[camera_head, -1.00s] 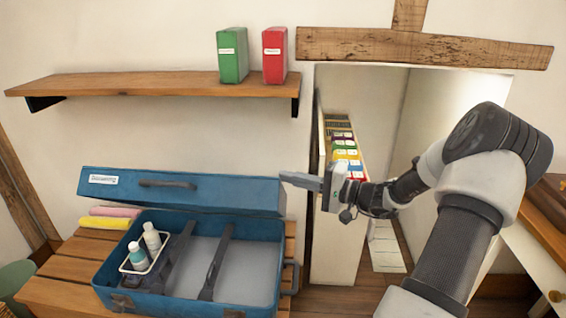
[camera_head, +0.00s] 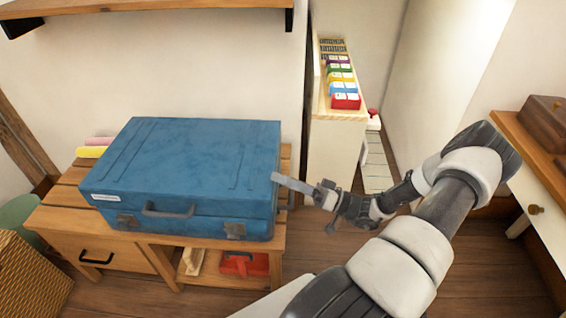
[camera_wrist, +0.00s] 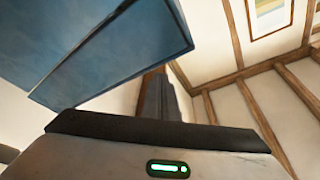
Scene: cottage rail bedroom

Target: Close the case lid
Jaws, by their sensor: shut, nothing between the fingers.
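The blue case stands on a wooden slatted bench, with its lid (camera_head: 190,160) swung down over its base (camera_head: 190,230). The lid's label and dark handle (camera_head: 168,210) face the front. I cannot tell whether a thin gap remains along the front seam. The inside of the case is hidden. My gripper (camera_head: 290,183) is shut and empty, with its tips at the lid's right edge; I cannot tell whether they touch it. In the wrist view, a blue part of the case (camera_wrist: 120,45) fills the upper left, close to my gripper.
The bench (camera_head: 60,215) has a drawer, and a red item (camera_head: 245,263) lies on its lower shelf. Pink and yellow rolls (camera_head: 92,150) lie behind the case. A wicker basket (camera_head: 30,275) stands at left. A wall shelf (camera_head: 140,8) hangs above. Floor is clear at lower right.

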